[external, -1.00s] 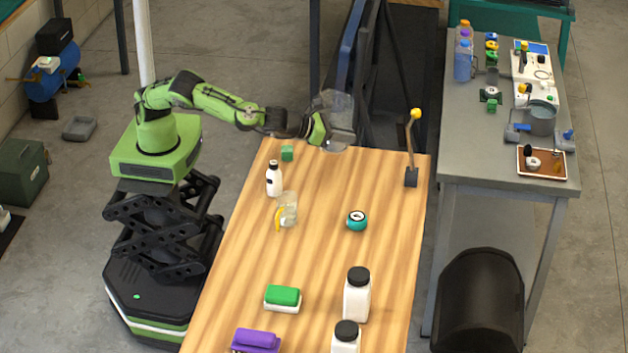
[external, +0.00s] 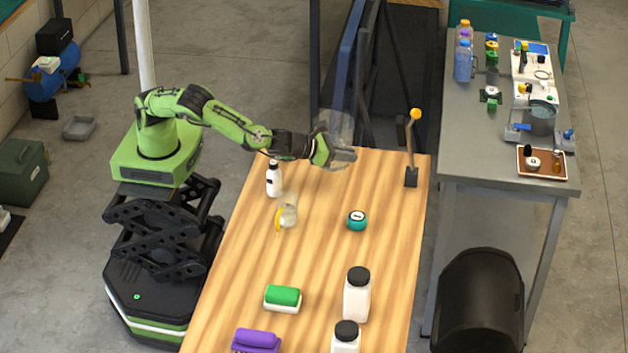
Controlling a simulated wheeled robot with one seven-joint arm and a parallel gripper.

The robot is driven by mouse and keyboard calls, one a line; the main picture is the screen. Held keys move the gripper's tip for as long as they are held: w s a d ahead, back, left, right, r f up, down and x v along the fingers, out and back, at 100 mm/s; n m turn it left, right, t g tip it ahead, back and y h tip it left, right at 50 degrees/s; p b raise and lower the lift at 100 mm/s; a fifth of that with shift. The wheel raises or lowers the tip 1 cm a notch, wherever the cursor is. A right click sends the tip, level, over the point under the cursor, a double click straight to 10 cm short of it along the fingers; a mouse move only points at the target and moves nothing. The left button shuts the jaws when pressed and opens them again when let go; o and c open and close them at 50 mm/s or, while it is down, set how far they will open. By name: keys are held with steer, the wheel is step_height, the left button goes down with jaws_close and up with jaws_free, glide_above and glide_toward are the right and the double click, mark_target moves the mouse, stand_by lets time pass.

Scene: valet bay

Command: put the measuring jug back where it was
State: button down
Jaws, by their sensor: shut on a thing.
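My gripper (external: 345,156) is shut on a large clear vessel, which looks like the measuring jug (external: 341,125). It holds the jug by the far edge of the wooden table (external: 330,260); the jug's see-through body shows above the fingers against the dark frame behind. Its lower part is hidden by my gripper, and I cannot tell whether it touches the table. A smaller clear jug with a yellow handle (external: 289,215) stands on the table, nearer the camera and to the left.
A white bottle (external: 274,181), a teal round item (external: 357,220) and a yellow-topped lever (external: 412,150) stand nearby. Black-lidded jars (external: 357,298) and green (external: 283,296) and purple (external: 256,339) blocks are nearer the camera. The middle of the table is fairly clear.

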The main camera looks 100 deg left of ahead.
mark_target(338, 171)
step_height(338, 171, down, 6)
steer(key=b, duration=0.2)
steer(key=shift+f, duration=0.25)
steer(key=c, duration=1.1)
jaws_free()
